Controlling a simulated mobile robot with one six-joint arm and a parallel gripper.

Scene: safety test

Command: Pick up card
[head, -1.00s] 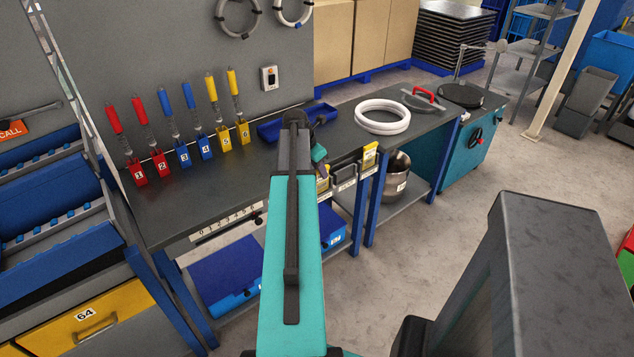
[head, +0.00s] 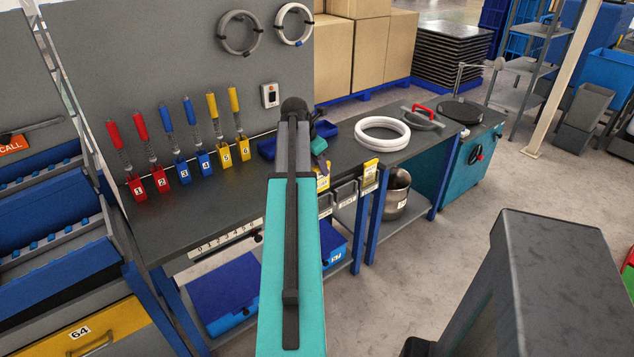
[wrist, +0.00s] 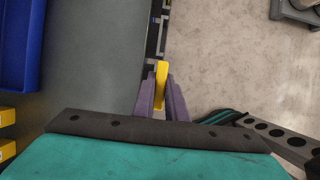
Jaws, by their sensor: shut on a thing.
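A yellow card (wrist: 161,84) stands between the two purple-grey fingers of my gripper (wrist: 161,100) in the wrist view, seen nearly edge-on. My gripper is shut on it, at the front edge of the bench. In the head view, a yellow card (head: 322,177) shows just right of my teal arm, above a grey holder on the bench front. My arm hides most of the gripper there. I cannot tell whether the card's lower end is clear of the holder. A second yellow card (head: 370,174) sits in a holder farther right.
The dark bench (head: 365,150) carries a white hose coil (head: 382,134), a blue bin (head: 266,149) and several numbered tool holders. A metal pot (head: 397,196) stands on the shelf below. Open floor (head: 410,270) lies in front of the bench.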

